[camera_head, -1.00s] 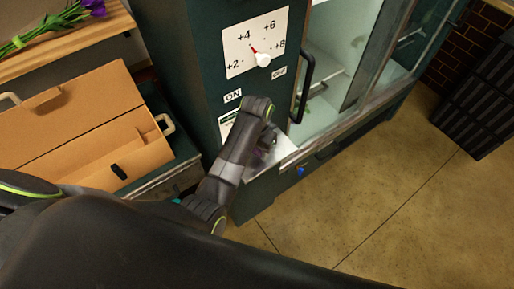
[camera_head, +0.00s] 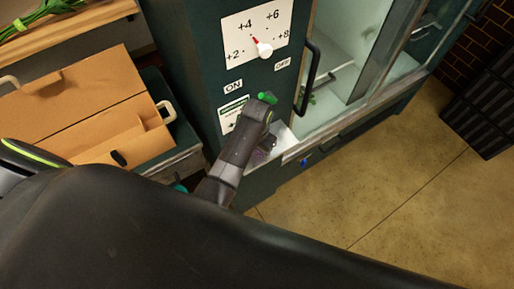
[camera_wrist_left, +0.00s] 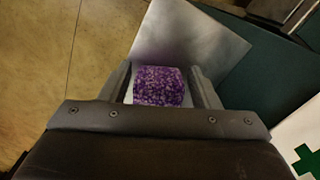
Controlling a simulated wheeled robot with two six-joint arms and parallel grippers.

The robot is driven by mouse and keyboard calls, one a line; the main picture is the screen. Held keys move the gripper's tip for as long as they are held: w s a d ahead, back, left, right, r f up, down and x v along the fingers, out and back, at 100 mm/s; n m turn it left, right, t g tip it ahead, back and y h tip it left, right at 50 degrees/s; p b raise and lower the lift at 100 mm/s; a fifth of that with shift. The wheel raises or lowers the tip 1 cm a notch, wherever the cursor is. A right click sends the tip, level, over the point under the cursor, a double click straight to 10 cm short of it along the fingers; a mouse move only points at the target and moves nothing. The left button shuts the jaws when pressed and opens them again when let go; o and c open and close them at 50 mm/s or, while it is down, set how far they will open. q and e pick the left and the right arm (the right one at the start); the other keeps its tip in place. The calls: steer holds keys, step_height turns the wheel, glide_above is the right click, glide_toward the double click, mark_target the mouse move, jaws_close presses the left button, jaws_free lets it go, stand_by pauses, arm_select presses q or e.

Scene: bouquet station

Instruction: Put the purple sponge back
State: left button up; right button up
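The purple speckled sponge (camera_wrist_left: 159,86) lies between the two fingers of my left gripper (camera_wrist_left: 161,82) in the left wrist view. A thin pale strip shows beside its left face, so I cannot tell whether the fingers press on it. A bare metal shelf (camera_wrist_left: 185,38) is just beyond the sponge. In the head view the left gripper (camera_head: 266,146) points down at this small shelf (camera_head: 285,142) on the green cabinet's front, and only a bit of purple shows there. I cannot tell whether the sponge touches the shelf. My right gripper is out of view.
The green cabinet (camera_head: 185,50) has a dial (camera_head: 264,50), a black door handle (camera_head: 309,75) and a glass-walled interior. A cardboard box (camera_head: 80,110) stands at left, below a wooden shelf with green stems (camera_head: 40,20). A black crate (camera_head: 485,110) is at right; the floor between is clear.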

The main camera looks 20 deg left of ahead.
arm_select(q)
steer(key=shift+o, duration=0.9)
steer(key=shift+w, duration=0.2)
steer(key=shift+r, duration=0.2)
step_height(320, 180, up, 6)
steer(key=shift+d+r+b, duration=0.1)
steer(key=shift+r+b, duration=0.1)
steer(key=shift+b, duration=0.55)
steer(key=shift+r, duration=0.55)
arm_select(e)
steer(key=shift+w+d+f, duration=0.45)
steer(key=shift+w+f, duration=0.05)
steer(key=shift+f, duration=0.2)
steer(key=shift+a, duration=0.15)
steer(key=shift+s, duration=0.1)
